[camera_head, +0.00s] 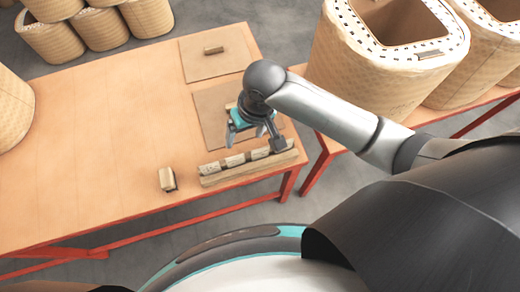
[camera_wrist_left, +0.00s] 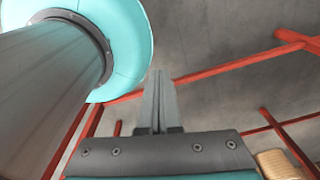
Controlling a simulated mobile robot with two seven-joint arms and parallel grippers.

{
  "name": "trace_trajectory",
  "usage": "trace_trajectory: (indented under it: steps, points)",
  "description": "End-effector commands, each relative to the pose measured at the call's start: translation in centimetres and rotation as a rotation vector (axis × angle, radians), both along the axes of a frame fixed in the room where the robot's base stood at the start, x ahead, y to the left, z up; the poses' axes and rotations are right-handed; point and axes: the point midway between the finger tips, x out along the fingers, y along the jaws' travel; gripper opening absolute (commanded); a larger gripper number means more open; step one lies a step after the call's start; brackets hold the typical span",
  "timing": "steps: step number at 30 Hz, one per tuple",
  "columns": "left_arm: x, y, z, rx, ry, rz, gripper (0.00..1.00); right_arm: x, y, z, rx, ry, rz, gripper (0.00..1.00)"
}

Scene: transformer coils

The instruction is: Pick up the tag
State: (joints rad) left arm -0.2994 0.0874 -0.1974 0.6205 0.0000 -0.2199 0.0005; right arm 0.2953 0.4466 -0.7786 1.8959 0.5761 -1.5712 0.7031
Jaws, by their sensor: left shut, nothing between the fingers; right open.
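A long wooden holder (camera_head: 244,173) lies along the near right part of the table and has several small pale pieces (camera_head: 234,161) in a row in it; these look like tags, but I cannot tell which is the task's. My right gripper (camera_head: 253,136) is open above the right part of this row and hides some of it. I cannot tell whether it touches anything. My left gripper (camera_wrist_left: 158,103) shows in the left wrist view, fingers together and empty, with floor and red table frame behind.
A small block (camera_head: 167,179) stands left of the holder. Two brown boards (camera_head: 200,70) lie on the orange table (camera_head: 100,150), with a small bar (camera_head: 213,50) on the far one. Large coils (camera_head: 375,75) stand at the right. The table's middle is clear.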

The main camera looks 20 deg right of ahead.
Motion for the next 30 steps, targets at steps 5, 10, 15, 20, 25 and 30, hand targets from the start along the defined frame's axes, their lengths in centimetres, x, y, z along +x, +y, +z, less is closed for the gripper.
trace_trajectory:
  steps: [5, 10, 15, 20, 25, 30]
  points:
    - [0.0, -1.1, 0.7, -0.014, 0.001, -0.001, 0.00, 1.1, -2.5, 1.9, -0.108, 0.068, -0.064, 0.84]
    - [-0.1, -1.1, 0.9, -0.015, 0.001, -0.002, 0.00, 1.3, -4.0, 2.7, -0.163, 0.103, -0.109, 0.84]
    - [-0.1, -1.0, 0.2, -0.014, 0.002, -0.002, 0.00, 1.2, -4.3, 0.9, -0.175, 0.113, -0.123, 0.84]
    - [-0.1, -0.8, -0.9, -0.011, 0.001, -0.003, 0.00, 1.2, -4.3, -2.8, -0.176, 0.114, -0.120, 0.84]
    - [-0.1, -0.7, -1.9, -0.009, 0.002, -0.003, 0.00, 1.3, -4.2, -5.9, -0.173, 0.111, -0.121, 0.84]
    - [-0.1, -0.6, -2.2, -0.008, 0.002, -0.001, 0.00, 1.3, -4.2, -7.2, -0.172, 0.109, -0.119, 0.84]
